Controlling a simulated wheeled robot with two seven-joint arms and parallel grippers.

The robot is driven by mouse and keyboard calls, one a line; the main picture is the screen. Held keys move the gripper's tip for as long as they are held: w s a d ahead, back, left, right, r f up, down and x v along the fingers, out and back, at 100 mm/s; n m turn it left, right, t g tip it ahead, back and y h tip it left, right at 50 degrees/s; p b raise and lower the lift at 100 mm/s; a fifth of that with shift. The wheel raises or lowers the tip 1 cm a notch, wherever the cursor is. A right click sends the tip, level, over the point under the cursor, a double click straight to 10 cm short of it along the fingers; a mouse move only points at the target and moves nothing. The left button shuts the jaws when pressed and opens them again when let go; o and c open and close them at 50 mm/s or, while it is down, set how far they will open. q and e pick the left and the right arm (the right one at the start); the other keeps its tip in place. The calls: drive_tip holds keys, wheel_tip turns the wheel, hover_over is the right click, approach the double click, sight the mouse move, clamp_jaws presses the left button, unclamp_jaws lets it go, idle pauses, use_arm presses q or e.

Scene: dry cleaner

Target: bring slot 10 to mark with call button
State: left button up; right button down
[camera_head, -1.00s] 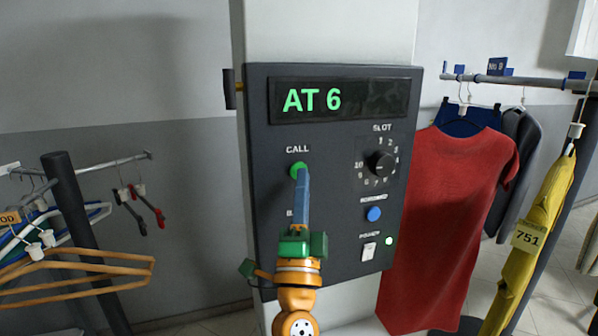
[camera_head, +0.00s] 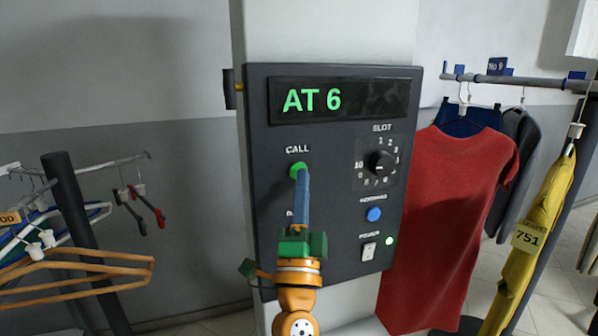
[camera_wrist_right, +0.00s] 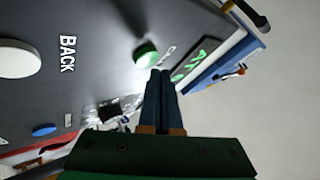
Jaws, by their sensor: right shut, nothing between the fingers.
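The dark control panel (camera_head: 330,225) on a pale column has a display (camera_head: 340,100) reading "AT 6" in green. The green call button (camera_head: 297,168) sits under the label CALL; it also shows in the right wrist view (camera_wrist_right: 146,54). The black slot dial (camera_head: 381,163), ringed by numbers, is to its right; I cannot tell its setting clearly. My right gripper (camera_head: 302,173) is shut and empty, its blue fingertips at the lower edge of the call button. I cannot tell whether they touch it. The arm hides the back button in the head view. My left gripper is out of view.
A blue button (camera_head: 374,214) and a power switch (camera_head: 369,251) with a lit green lamp are lower right on the panel. A red garment (camera_head: 440,220) and a yellow one tagged 751 (camera_head: 540,225) hang at right. Hangers (camera_head: 80,260) hang on a rail at left.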

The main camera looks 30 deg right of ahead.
idle(0.3)
drive_tip(key=shift+w+d, duration=0.1)
drive_tip(key=shift+w, duration=0.3)
drive_tip(key=shift+w+d, duration=0.1)
drive_tip(key=shift+w, duration=0.3)
idle(0.6)
idle(0.3)
drive_tip(key=shift+s+a+p, duration=0.2)
drive_tip(key=shift+s+p, duration=0.4)
drive_tip(key=shift+s, duration=0.15)
drive_tip(key=shift+s+a+p, duration=0.2)
drive_tip(key=shift+s+p, duration=0.15)
drive_tip(key=shift+s, duration=0.45)
drive_tip(key=shift+s+a+p, duration=0.2)
drive_tip(key=shift+s+p, duration=0.1)
drive_tip(key=shift+s, duration=0.55)
drive_tip(key=shift+s+a+p, duration=0.2)
drive_tip(key=shift+s+p, duration=0.15)
drive_tip(key=shift+s, duration=0.45)
